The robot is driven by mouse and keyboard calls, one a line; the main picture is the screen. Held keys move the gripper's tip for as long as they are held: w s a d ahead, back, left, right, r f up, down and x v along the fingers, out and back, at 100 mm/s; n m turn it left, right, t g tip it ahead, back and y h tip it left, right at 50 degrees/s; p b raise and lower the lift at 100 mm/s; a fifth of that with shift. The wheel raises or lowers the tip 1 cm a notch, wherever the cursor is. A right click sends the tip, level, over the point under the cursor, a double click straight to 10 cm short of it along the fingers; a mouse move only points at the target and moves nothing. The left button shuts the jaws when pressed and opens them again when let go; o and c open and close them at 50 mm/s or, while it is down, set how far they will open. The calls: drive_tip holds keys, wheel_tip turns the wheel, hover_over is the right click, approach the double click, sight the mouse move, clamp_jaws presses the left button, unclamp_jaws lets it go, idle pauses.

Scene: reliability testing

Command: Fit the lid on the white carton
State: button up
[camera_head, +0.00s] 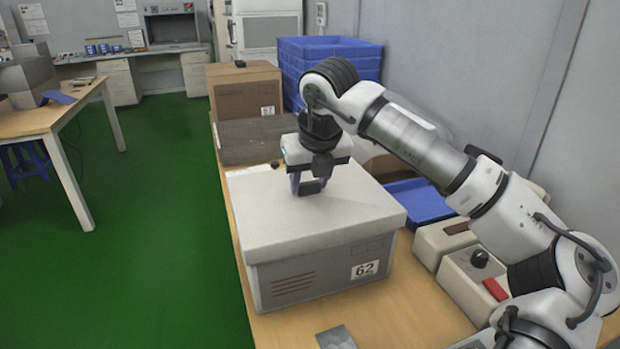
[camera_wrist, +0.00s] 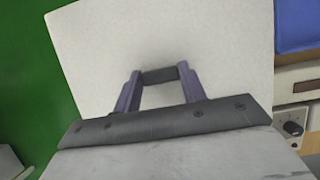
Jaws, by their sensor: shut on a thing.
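The white carton (camera_head: 318,272) stands on the wooden table, with a "62" label on its front. The white lid (camera_head: 350,215) lies over the top of the carton, and its rim overhangs the walls at the visible sides. My gripper (camera_head: 312,187) points down over the middle of the lid, shut on the lid's dark handle. In the wrist view the fingers (camera_wrist: 160,82) meet the dark handle (camera_wrist: 159,75), with the pale lid (camera_wrist: 215,45) beneath. The far sides of the lid's rim are hidden, so I cannot tell whether it is fully seated there.
A brown cardboard box (camera_head: 243,92) and blue crates (camera_head: 325,62) stand behind. A blue tray (camera_head: 420,203) and control boxes with a knob and red button (camera_head: 495,289) lie to the right. A small grey item (camera_head: 336,338) lies at the front. Green floor is open at left.

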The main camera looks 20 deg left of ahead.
drive_tip(key=shift+f+b, duration=0.55)
drive_tip(key=shift+f, duration=0.05)
idle(0.4)
drive_tip(key=o, duration=1.5)
drive_tip(key=shift+o, duration=0.2)
drive_tip(key=shift+r, duration=0.1)
drive_tip(key=shift+r+p, duration=2.3)
drive_tip(key=shift+r, duration=1.15)
clamp_jaws()
